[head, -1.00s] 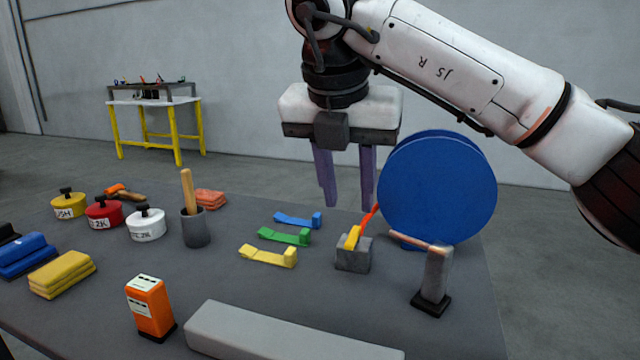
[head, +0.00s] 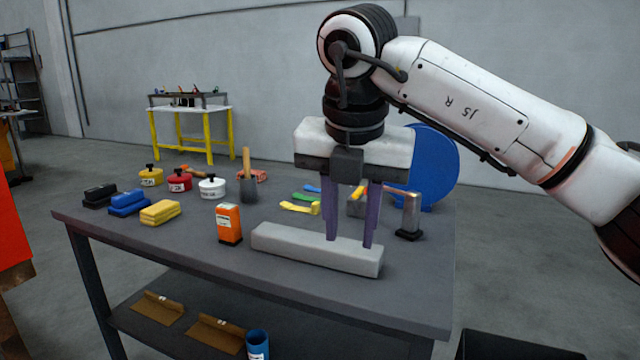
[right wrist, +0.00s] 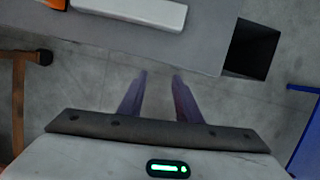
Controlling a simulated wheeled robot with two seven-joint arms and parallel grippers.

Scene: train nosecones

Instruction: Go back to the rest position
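My right gripper (head: 348,240) hangs fingers-down in the head view, in front of the near side of the workbench (head: 200,250). Its two purple fingers are apart with nothing between them. In the right wrist view the fingers (right wrist: 156,75) are also apart and empty, with bare floor beneath them and the bench edge beyond the tips. In the head view the fingers overlap the long grey block (head: 300,246) on the bench, without touching it. My left gripper is not in view.
A dark open bin (head: 510,345) stands at the bench's right. Floor is free at far right.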

